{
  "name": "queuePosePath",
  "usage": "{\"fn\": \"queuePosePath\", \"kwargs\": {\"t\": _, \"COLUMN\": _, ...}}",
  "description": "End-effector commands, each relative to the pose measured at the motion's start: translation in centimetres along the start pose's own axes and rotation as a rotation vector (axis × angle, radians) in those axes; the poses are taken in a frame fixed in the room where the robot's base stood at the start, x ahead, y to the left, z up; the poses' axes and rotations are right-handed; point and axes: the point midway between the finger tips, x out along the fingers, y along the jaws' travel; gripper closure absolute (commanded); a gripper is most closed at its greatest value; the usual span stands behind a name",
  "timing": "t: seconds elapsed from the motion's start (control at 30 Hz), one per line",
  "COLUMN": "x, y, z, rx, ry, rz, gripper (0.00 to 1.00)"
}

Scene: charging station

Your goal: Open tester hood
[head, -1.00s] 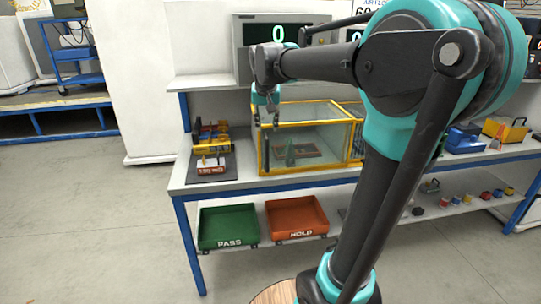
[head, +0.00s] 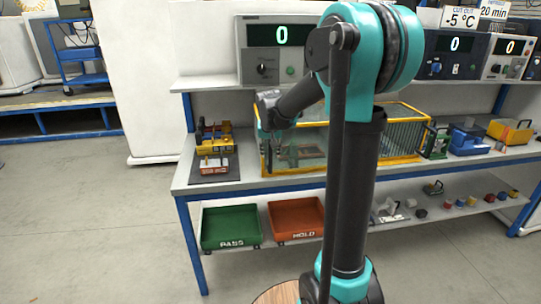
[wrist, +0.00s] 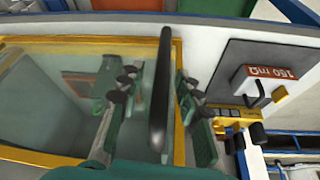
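The tester hood (head: 350,135) is a clear box with yellow edges on the bench, and it looks closed. My gripper (head: 268,148) points down at its left end, over or beside the edge. In the wrist view my gripper (wrist: 153,92) is open, with one finger on each side of a dark bar (wrist: 163,75) that runs along the hood's yellow edge. The bar looks like a handle. I cannot tell whether the fingers touch it. The hood's clear panel (wrist: 45,95) fills the left of the wrist view. My arm hides part of the hood in the head view.
A dark board (head: 212,165) with a red-and-white block labelled 160 mΩ (wrist: 270,72) lies left of the hood. Green PASS (head: 230,227) and orange HOLD (head: 295,219) trays stand on the lower shelf. A meter (head: 275,48) sits on the upper shelf.

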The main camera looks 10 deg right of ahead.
Motion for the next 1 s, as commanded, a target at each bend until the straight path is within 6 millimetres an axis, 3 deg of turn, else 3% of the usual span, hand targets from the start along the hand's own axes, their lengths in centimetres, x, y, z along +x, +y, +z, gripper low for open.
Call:
{"fn": "queuePosePath", "kwargs": {"t": 0.2, "x": 1.6, "y": 0.0, "z": 0.0, "rx": 0.0, "ry": 0.0, "rz": 0.0, "gripper": 0.66}}
{"fn": "queuePosePath", "kwargs": {"t": 0.47, "x": 1.7, "y": 0.0, "z": 0.1, "rx": 0.0, "ry": 0.0, "rz": 0.0, "gripper": 0.66}}
{"fn": "queuePosePath", "kwargs": {"t": 0.77, "x": 1.7, "y": 0.0, "z": 0.0, "rx": 0.0, "ry": 0.0, "rz": 0.0, "gripper": 0.99}}
{"fn": "queuePosePath", "kwargs": {"t": 1.0, "x": 1.7, "y": 0.0, "z": 0.0, "rx": 0.0, "ry": 0.0, "rz": 0.0, "gripper": 1.0}}
